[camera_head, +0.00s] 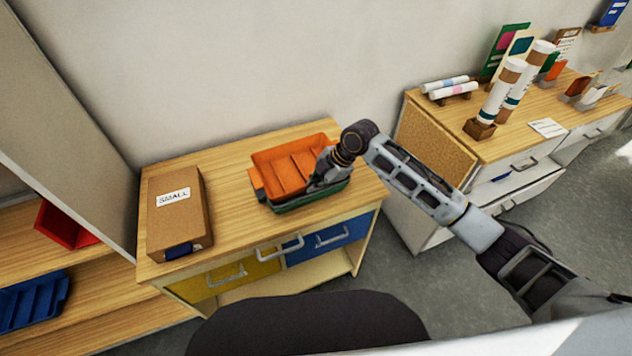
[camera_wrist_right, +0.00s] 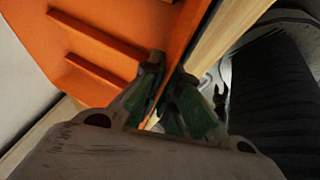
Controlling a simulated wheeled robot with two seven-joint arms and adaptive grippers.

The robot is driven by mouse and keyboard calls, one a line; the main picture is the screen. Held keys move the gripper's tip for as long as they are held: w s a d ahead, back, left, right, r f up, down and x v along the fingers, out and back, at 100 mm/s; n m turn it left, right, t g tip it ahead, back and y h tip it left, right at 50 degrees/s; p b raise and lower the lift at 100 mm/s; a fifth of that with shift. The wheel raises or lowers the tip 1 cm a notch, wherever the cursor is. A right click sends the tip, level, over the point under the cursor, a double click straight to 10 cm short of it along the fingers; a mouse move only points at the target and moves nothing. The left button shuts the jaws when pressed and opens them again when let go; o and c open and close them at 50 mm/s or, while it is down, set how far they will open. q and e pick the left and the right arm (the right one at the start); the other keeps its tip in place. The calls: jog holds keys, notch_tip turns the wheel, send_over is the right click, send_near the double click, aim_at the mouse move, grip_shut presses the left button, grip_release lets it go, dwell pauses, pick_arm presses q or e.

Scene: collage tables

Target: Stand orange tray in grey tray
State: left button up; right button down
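The orange tray (camera_head: 283,164), with ribs across its floor, is on the wooden cabinet top. It sits over a dark green-grey tray (camera_head: 312,199), whose rim shows along the front and right. Whether the orange tray is fully seated inside it is hidden. My right gripper (camera_head: 326,168) is at the orange tray's right side. In the right wrist view, the orange tray (camera_wrist_right: 105,45) fills the upper left, and its wall runs between the green-padded fingertips of my right gripper (camera_wrist_right: 168,88), which look closed on it. My left gripper is not in view.
A brown cardboard box (camera_head: 178,215) labelled small stands left on the cabinet top (camera_head: 225,230). A second cabinet (camera_head: 510,140) with tubes and cards is at right. A shelf at far left holds a red bin (camera_head: 62,225) and a blue tray (camera_head: 32,300).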

jog(key=shift+f, duration=0.25)
jog(key=c, duration=1.6)
grip_release()
jog(key=shift+s, duration=0.15)
jog(key=shift+o, duration=0.2)
jog(key=shift+f, duration=0.1)
jog(key=shift+s, duration=0.1)
jog(key=shift+d, duration=0.1)
jog(key=v, duration=1.2)
jog(key=shift+r, duration=0.35)
